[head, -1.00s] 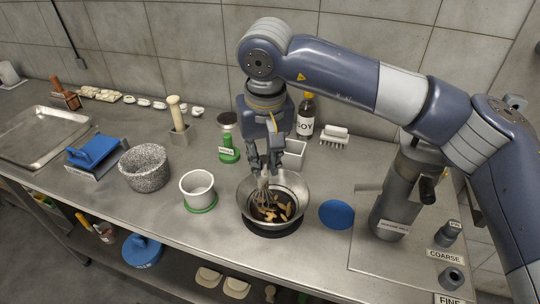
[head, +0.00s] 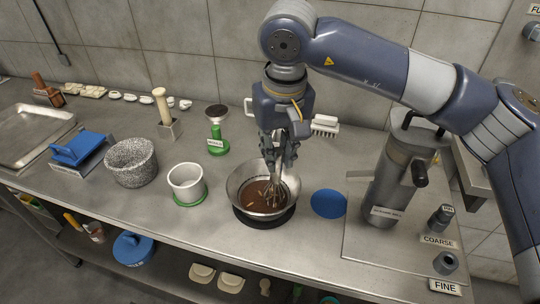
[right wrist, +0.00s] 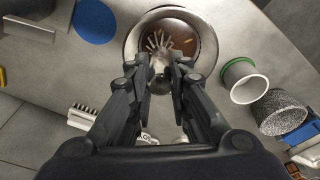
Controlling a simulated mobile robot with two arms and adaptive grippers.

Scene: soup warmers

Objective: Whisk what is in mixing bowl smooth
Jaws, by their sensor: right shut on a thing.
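The steel mixing bowl (head: 236,190) stands on a dark round base on the counter. It holds a brown mixture (head: 259,196) with a few light pieces still showing in it. My right gripper (head: 275,160) is above the bowl, shut on the whisk (head: 283,192), whose wires reach down into the mixture toward the bowl's right side. In the right wrist view the whisk (right wrist: 160,42) shows between the fingers, over the brown contents. My left gripper is not in view.
A white pot (head: 187,183) on a green mat stands left of the bowl, with a speckled stone pot (head: 131,163) beyond. A blue disc (head: 328,204) lies to the right, before a grey grinder (head: 390,182). A green-based stand (head: 217,135) and a brush (head: 325,124) are behind.

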